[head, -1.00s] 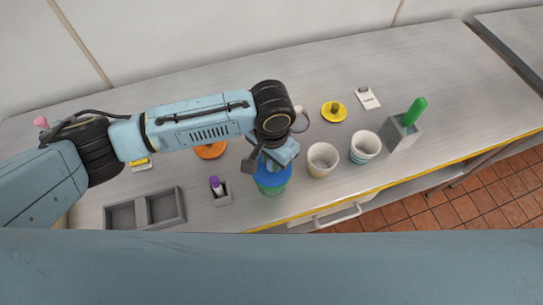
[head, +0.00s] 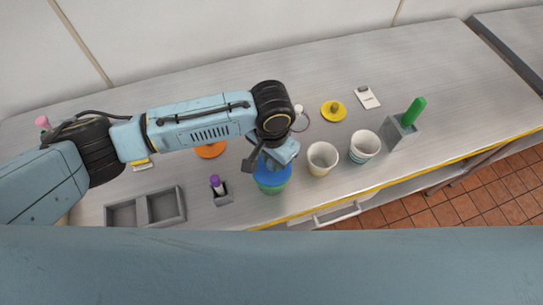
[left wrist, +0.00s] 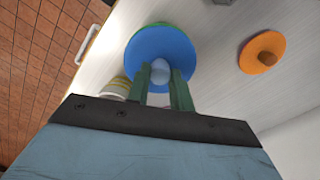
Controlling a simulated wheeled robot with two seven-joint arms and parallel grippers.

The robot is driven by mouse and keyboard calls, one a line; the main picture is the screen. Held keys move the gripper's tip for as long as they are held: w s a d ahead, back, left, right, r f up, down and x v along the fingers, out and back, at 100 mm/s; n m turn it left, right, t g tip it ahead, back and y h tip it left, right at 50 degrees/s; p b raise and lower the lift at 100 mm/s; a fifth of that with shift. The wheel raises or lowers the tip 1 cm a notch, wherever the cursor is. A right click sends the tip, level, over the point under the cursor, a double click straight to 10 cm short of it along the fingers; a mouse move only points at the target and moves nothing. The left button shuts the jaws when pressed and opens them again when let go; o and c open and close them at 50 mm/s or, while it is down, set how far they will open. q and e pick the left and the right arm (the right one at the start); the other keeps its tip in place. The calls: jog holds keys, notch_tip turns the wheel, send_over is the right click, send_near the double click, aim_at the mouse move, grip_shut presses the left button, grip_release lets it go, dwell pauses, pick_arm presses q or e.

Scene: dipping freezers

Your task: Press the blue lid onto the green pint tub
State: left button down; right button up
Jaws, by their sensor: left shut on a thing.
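The blue lid (head: 271,180) is on or just above the green pint tub (head: 271,190) near the front edge of the counter. In the left wrist view the blue lid (left wrist: 150,48) covers most of the green tub (left wrist: 158,25), whose rim shows behind it. My left gripper (left wrist: 161,74) is shut on the pale knob of the lid. In the head view my left gripper (head: 277,157) comes down over the tub from above. I cannot tell whether the lid is fully seated. My right gripper is not in view.
Two cups, one cream (head: 322,160) and one striped (head: 364,147), stand close to the right of the tub. A purple-topped item in a grey holder (head: 222,195) is on the left. An orange lid (head: 211,150) and a yellow lid (head: 333,111) lie farther back.

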pick_arm(q)
jog(key=shift+f, duration=0.1)
jog(key=c, duration=1.2)
grip_release()
jog(key=shift+o, duration=0.2)
notch_tip(320, 180, up, 14)
jog(key=shift+f+b, duration=0.25)
jog(key=shift+b, duration=0.1)
jog(key=shift+s+f, duration=0.1)
